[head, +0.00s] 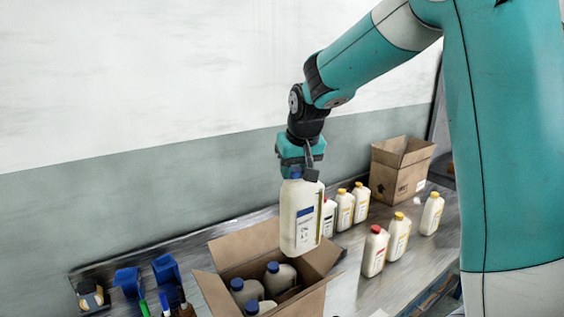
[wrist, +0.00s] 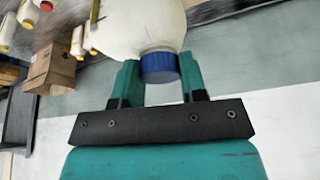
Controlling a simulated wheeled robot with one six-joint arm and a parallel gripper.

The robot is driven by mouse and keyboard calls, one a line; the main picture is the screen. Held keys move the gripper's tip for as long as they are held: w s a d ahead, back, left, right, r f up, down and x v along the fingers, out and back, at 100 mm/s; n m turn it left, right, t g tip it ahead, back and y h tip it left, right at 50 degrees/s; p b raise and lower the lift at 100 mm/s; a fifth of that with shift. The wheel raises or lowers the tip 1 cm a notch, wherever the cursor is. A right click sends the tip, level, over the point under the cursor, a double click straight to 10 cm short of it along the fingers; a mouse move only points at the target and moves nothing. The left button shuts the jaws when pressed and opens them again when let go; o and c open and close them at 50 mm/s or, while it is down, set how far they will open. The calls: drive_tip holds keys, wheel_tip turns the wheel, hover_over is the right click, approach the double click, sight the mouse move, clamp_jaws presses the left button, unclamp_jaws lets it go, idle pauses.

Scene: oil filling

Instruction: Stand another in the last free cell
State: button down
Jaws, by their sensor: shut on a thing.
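My gripper (head: 300,170) is shut on a white bottle (head: 300,222) with a blue cap and a printed label. The bottle hangs upright above the open cardboard box (head: 256,243), toward its back right side. In the wrist view the bottle's blue cap (wrist: 158,67) sits between my two teal fingers. Inside the box stand several white bottles with blue caps (head: 279,277), in the left, back and front parts. A cell at the right inside the box looks empty, though the flaps and walls partly hide it.
White bottles with yellow caps (head: 398,238) and red caps (head: 374,251) stand on the metal table to the right. A second open cardboard box (head: 400,170) stands behind them. Blue bins (head: 130,283) and small items are at the left.

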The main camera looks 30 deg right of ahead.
sight(293, 194)
drive_tip(key=shift+w, duration=0.25)
drive_tip(key=shift+w+f, duration=0.1)
drive_tip(key=shift+f, duration=0.05)
wheel_tip(293, 194, down, 8)
drive_tip(key=b, duration=0.3)
drive_tip(key=shift+r, duration=0.55)
drive_tip(key=shift+r+p, duration=0.1)
drive_tip(key=shift+p, duration=0.2)
